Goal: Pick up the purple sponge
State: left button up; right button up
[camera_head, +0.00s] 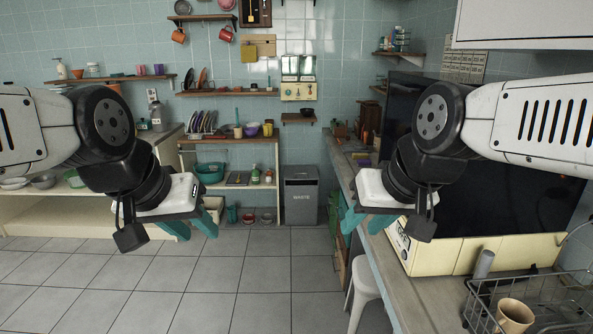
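I cannot make out a purple sponge for certain in the head view. Small items lie on the far part of the right-hand counter (410,292), too small to identify. My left gripper (192,226) hangs in the air at centre left, its teal fingers apart and nothing seen between them. My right gripper (364,221) hangs in front of the right-hand counter's edge, its teal fingers also apart and empty. Neither gripper touches anything that I can see.
A wire rack (545,300) with a tan mug (515,315) is nearer. A white stool (366,280) stands beside the counter. A grey bin (300,195) is at the back.

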aim_at(361, 162)
jog(key=i, duration=1.1)
jog(key=i+j+z, duration=0.15)
jog(key=i+z, duration=0.2)
jog(key=i, duration=0.4)
jog(key=i+j+z, duration=0.15)
jog(key=i+z, duration=0.15)
jog(key=z, duration=0.15)
jog(key=i+j+z, duration=0.2)
jog(key=z, duration=0.25)
jog(key=i+j+z, duration=0.55)
jog(key=j+z, duration=0.15)
jog(key=i+j+z, duration=0.2)
jog(key=j, duration=0.15)
jog(key=j+z, duration=0.25)
jog(key=k+j, duration=0.05)
jog(key=j, duration=0.05)
